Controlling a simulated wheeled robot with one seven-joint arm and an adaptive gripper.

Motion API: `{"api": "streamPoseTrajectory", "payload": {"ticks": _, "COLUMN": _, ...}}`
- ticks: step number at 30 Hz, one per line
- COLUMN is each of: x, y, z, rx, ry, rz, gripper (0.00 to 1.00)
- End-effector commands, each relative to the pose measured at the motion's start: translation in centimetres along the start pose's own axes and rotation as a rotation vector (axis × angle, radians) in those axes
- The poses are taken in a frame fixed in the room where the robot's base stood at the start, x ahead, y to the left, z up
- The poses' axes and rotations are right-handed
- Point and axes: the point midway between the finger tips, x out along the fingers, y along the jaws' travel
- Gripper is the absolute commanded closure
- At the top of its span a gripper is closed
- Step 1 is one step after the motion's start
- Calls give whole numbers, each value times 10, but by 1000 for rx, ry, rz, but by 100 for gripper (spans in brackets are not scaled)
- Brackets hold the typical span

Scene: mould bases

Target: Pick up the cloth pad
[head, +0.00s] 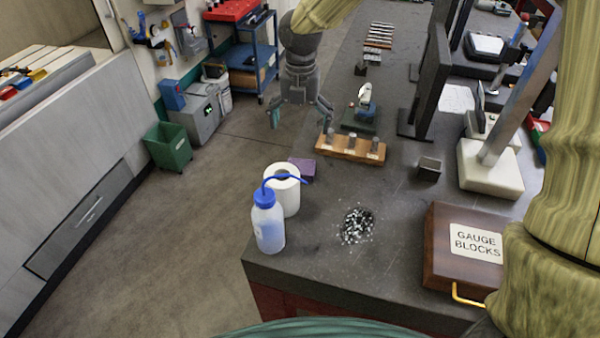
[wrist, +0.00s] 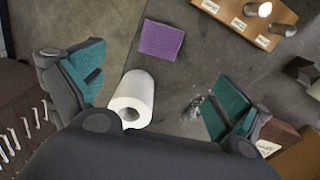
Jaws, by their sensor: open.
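The cloth pad (head: 302,169) is a small flat purple piece on the dark bench top, behind the paper roll and near the bench's left edge. In the wrist view the purple cloth pad (wrist: 161,39) lies flat at the upper middle, fully visible and untouched. My gripper (head: 300,115) is open and empty, in the air beyond the pad in the head view. In the wrist view its two teal-padded fingers (wrist: 150,90) are spread wide, with the pad ahead of and between them in the picture.
A white paper roll (head: 284,190) and a blue-capped wash bottle (head: 268,222) stand close to the pad. A wooden block with metal pins (head: 350,148) is on its other side. Pale chips (head: 356,226) and a gauge block box (head: 468,250) lie nearer. Bare bench top (head: 310,215) lies between.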

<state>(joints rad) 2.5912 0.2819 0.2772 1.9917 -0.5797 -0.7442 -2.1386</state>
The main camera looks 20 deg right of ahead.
Motion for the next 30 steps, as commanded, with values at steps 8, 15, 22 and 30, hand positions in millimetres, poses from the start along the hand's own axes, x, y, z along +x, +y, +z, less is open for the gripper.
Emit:
{"api": "streamPoseTrajectory", "payload": {"ticks": 8, "x": 34, "y": 0, "z": 0, "rx": 0, "ry": 1, "rz": -1, "gripper": 0}}
{"api": "streamPoseTrajectory", "payload": {"ticks": 15, "x": 54, "y": -1, "z": 0, "rx": 0, "ry": 4, "rz": -5, "gripper": 0}}
{"api": "streamPoseTrajectory", "payload": {"ticks": 22, "x": 82, "y": 0, "z": 0, "rx": 0, "ry": 3, "rz": -3, "gripper": 0}}
{"api": "streamPoseTrajectory", "payload": {"ticks": 30, "x": 95, "y": -1, "z": 0, "rx": 0, "ry": 2, "rz": -3, "gripper": 0}}
